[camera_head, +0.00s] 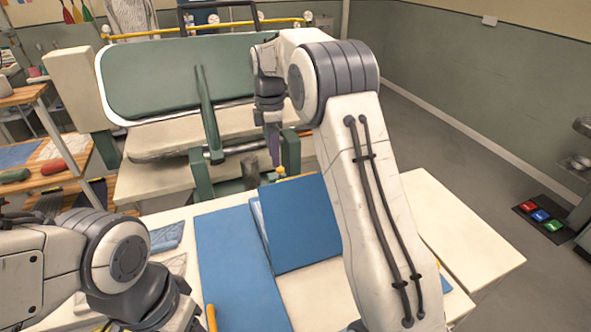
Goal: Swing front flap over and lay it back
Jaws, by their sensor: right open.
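A blue folding board lies on the pale table. Its flat left panel (235,265) runs towards the bottom edge of the picture. A second blue panel (300,228) sits at an angle beside it, with a light-blue layered edge along its left side. I cannot tell which panel is the front flap. My right gripper (276,158) is open, pointing down just beyond the angled panel's far edge, near a small yellow tab (281,173). I cannot tell whether it touches. My right arm hides the board's right part. My left arm is at lower left; its fingertips are not visible.
A green-and-cream pressing machine (180,75) stands behind the table. Folded cloth (168,236) lies left of the board. A wooden shelf (60,184) with cloths is at far left. The table's right end (470,245) is bare, with open floor beyond.

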